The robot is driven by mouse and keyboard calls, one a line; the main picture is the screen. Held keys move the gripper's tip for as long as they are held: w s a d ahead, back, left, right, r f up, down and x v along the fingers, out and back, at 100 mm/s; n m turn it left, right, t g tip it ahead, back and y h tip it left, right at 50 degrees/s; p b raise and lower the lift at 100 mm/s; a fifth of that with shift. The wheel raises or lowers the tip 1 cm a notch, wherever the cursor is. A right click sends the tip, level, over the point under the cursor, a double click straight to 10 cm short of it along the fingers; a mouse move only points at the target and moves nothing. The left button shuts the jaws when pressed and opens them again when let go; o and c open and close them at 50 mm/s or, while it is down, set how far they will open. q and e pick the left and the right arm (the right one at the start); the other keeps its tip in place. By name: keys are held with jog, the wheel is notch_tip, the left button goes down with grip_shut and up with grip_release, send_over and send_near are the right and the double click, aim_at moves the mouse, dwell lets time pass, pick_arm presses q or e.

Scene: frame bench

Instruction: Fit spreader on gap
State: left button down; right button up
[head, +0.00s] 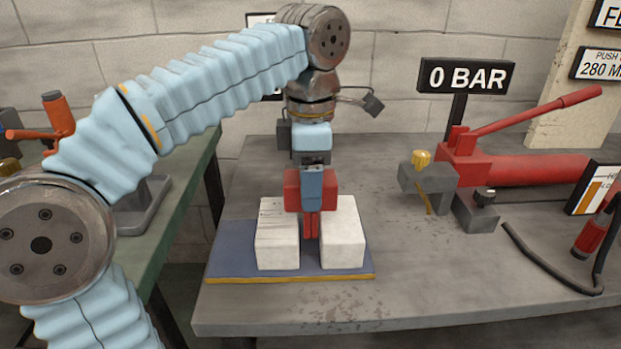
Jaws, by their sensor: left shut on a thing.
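The spreader (292,190) has a red body with narrow red tips that point down. My left gripper (312,184) is shut on it from above, with a blue-grey finger across the front of the red body. The spreader looks upright. Two pale blocks, left (277,240) and right (342,240), stand on a blue-grey plate (231,262) with a yellow front edge. The red tips show at the narrow gap between the blocks, near its top. How deep they sit in the gap, I cannot tell. My right gripper is not in view.
A red hand pump (520,170) with a raised lever stands on the grey bench (440,290) at right, by a "0 BAR" sign (465,76). A black hose (548,268) and a red fitting (592,236) lie further right. The bench front is clear.

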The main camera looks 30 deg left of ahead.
pick_arm(q)
jog(key=shift+f+b, duration=0.95)
jog(key=shift+f, duration=0.45)
jog(key=shift+c, duration=1.2)
grip_release()
notch_tip(320, 180, up, 13)
jog(key=p, duration=0.6)
jog(key=shift+r+p, duration=0.45)
jog(key=shift+f, duration=0.1)
